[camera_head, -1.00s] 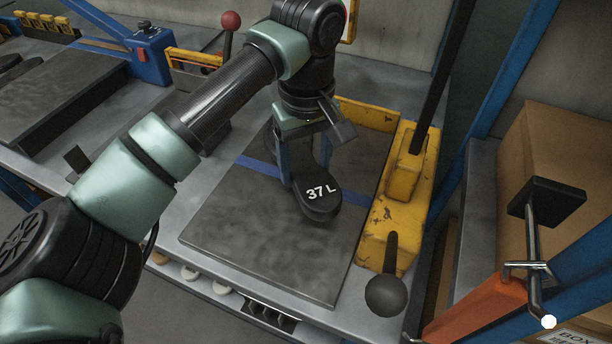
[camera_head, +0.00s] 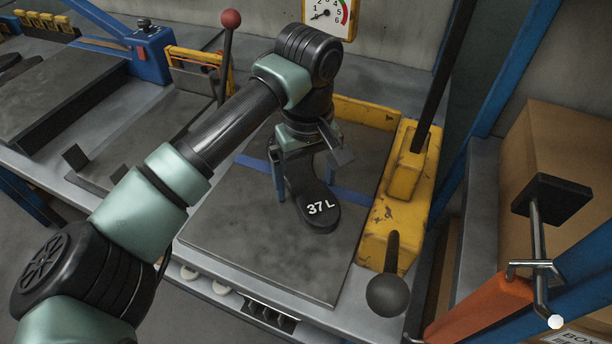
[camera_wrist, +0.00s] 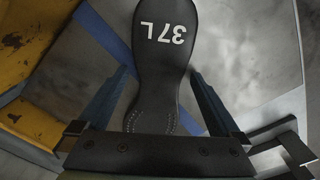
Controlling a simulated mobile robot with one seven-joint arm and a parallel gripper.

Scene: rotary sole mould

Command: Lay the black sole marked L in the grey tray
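The black sole (camera_head: 318,212) is marked 37 L in white and lies on a flat grey plate (camera_head: 235,225) with a blue stripe. The wrist view also shows the sole (camera_wrist: 160,70), its mark upside down and its top end cut off by the frame. My gripper (camera_head: 306,180) is low over the sole with its blue fingers open. In the wrist view the fingers stand either side of the sole's narrow part, with a gap on each side. My gripper hides part of the sole in the head view. I cannot tell which grey surface is the tray.
A yellow block (camera_head: 388,235) with a black ball handle (camera_head: 386,295) borders the plate on the right. A red-knobbed lever (camera_head: 231,20) stands behind left. A dark grey slab (camera_head: 70,85) lies far left. A cardboard box (camera_head: 560,140) stands at right.

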